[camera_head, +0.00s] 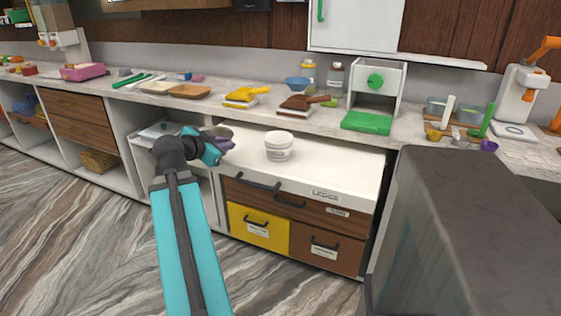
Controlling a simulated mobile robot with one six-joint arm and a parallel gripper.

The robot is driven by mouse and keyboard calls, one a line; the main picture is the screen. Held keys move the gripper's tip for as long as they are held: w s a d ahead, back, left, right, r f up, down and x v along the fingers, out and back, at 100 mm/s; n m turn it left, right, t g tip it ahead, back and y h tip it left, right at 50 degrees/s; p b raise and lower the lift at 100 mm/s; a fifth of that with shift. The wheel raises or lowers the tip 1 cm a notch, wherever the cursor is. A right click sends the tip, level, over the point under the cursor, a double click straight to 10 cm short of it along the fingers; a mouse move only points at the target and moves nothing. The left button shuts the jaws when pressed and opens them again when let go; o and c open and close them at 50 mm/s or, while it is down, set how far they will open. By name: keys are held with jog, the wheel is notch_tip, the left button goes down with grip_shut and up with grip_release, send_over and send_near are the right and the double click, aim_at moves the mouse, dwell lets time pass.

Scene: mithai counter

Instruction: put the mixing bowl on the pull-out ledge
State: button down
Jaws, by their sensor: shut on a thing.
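The pull-out ledge (335,170) is a white slab extended from under the counter, with a "LEDGE" label on its front. My gripper (224,142), at the end of my teal and dark grey arm, is at the ledge's left edge in the picture. It is shut on a small grey rounded thing that looks like the mixing bowl (222,132). The gripper partly hides the bowl. I cannot tell whether the bowl touches the ledge or is held above it.
A white tub (279,147) stands on the ledge, right of my gripper. The ledge's right part is clear. Drawers, one yellow (258,230), are below. A blue bowl (299,84), brushes and a green-fronted dispenser (376,85) stand on the counter behind.

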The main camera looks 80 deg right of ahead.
jog(key=shift+s+d, duration=0.1)
jog(key=shift+s, duration=0.35)
jog(key=shift+d+r+p, duration=0.1)
jog(key=shift+d+p, duration=0.1)
jog(key=shift+p, duration=0.4)
jog(key=shift+d+r+p, duration=0.1)
jog(key=shift+d+p, duration=0.1)
jog(key=shift+p, duration=0.55)
jog(key=d+p, duration=0.1)
jog(key=p, duration=0.1)
jog(key=shift+w+p, duration=0.1)
jog(key=shift+p, duration=0.3)
jog(key=d+p, duration=0.1)
jog(key=p, duration=0.2)
jog(key=d, duration=0.4)
jog(key=d+f+p, duration=0.1)
jog(key=d, duration=0.3)
jog(key=w+d+f, duration=0.1)
jog(key=d, duration=0.4)
jog(key=shift+d, duration=0.1)
